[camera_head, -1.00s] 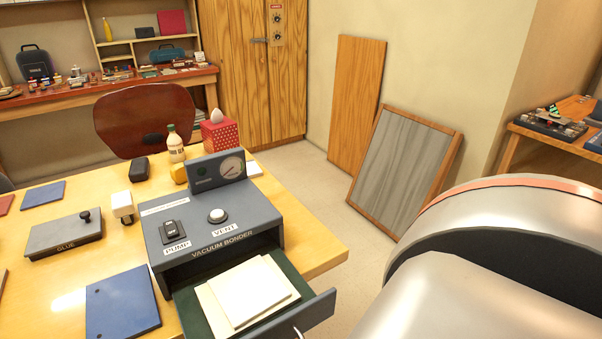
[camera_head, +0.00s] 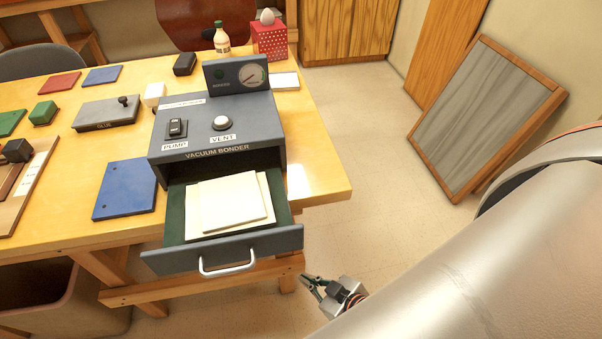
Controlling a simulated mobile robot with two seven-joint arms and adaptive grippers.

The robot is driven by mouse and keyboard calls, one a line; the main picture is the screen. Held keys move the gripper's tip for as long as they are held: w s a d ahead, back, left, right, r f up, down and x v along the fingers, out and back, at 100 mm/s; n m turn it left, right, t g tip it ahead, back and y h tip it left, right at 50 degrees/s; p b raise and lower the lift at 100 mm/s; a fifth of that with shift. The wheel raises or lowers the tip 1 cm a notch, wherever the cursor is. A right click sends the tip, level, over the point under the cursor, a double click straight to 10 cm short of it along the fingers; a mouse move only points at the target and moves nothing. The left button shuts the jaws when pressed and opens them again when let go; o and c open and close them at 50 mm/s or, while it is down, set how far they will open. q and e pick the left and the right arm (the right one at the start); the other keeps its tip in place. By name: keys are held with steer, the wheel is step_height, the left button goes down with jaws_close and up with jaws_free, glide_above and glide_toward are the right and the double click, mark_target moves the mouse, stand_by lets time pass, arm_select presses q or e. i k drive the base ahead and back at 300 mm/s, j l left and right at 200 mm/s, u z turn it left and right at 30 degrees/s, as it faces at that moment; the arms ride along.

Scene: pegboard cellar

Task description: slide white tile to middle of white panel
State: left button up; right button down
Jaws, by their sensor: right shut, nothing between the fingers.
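The white tile (camera_head: 233,202) lies flat on the larger white panel (camera_head: 270,188) inside the open drawer of the vacuum bonder. My right gripper (camera_head: 309,280) is shut and empty, low beside the table, to the right of and below the drawer front. It touches neither the tile nor the panel. My left gripper is not in view.
The drawer (camera_head: 222,248) juts past the table's front edge with a silver handle. The vacuum bonder body (camera_head: 217,130) stands behind it. A blue panel (camera_head: 125,190) lies to the left. Open floor (camera_head: 370,170) is at the right.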

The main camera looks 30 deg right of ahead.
mark_target(227, 202)
steer(key=k+l, duration=0.1)
steer(key=l, duration=0.35)
steer(key=k+l, duration=0.1)
steer(key=l, duration=0.35)
steer(key=k+l, duration=0.1)
steer(key=l, duration=0.35)
steer(key=i+j, duration=0.1)
steer(key=j, duration=0.35)
steer(key=i, duration=0.05)
